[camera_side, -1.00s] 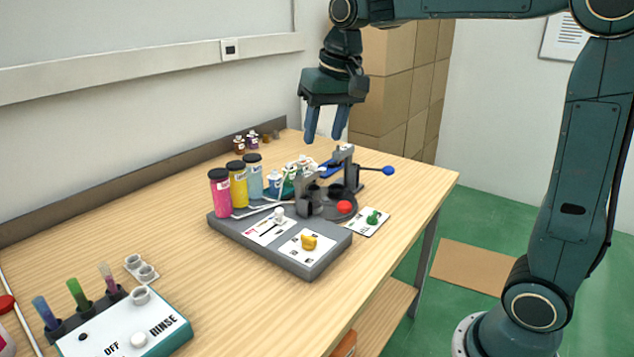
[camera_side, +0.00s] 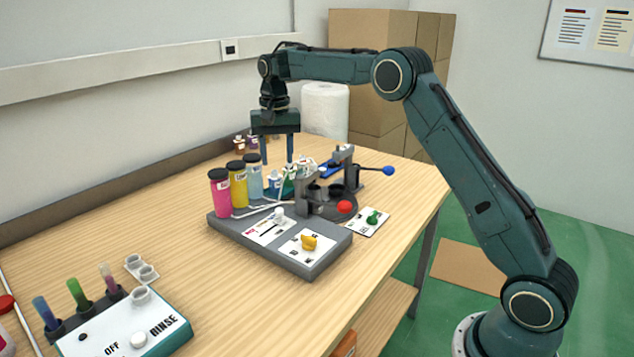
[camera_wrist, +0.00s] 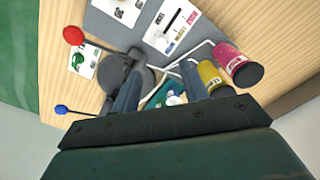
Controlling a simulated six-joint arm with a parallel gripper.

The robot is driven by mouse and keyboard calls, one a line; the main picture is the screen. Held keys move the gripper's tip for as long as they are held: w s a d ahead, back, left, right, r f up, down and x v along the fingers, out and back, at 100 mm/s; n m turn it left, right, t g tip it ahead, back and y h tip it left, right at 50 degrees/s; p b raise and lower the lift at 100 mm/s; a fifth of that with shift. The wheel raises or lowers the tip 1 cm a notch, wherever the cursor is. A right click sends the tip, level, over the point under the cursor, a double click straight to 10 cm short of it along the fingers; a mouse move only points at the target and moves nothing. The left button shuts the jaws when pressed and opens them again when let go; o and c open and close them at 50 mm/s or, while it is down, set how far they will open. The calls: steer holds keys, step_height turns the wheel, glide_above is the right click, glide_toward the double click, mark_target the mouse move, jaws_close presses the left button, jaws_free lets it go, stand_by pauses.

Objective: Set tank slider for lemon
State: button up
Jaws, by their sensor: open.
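The tank slider is a white knob (camera_side: 279,214) on a white card (camera_side: 266,230) with a dark slot line, on the grey machine base (camera_side: 312,269). The slider card also shows in the wrist view (camera_wrist: 172,28), near the top. Behind it stand the pink tank (camera_side: 220,193), the yellow tank (camera_side: 238,185) and the light blue tank (camera_side: 254,177). My gripper (camera_side: 277,156) is open and empty, pointing down above and behind the slider, near the light blue tank's top. In the wrist view its fingers (camera_wrist: 161,75) are apart.
A yellow knob (camera_side: 309,242) sits on a card right of the slider. A turntable with a red knob (camera_side: 344,207) and a blue-tipped lever (camera_side: 389,171) stand to the right. A rinse box (camera_side: 124,322) is at front left. Bare table lies between.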

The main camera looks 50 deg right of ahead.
mark_target(279, 209)
steer(key=shift+w+d+f, duration=0.25)
steer(key=shift+w+f, duration=0.2)
steer(key=shift+f, duration=0.3)
steer(key=shift+f, duration=0.15)
step_height(279, 209, down, 14)
steer(key=shift+r, duration=0.25)
jaws_close()
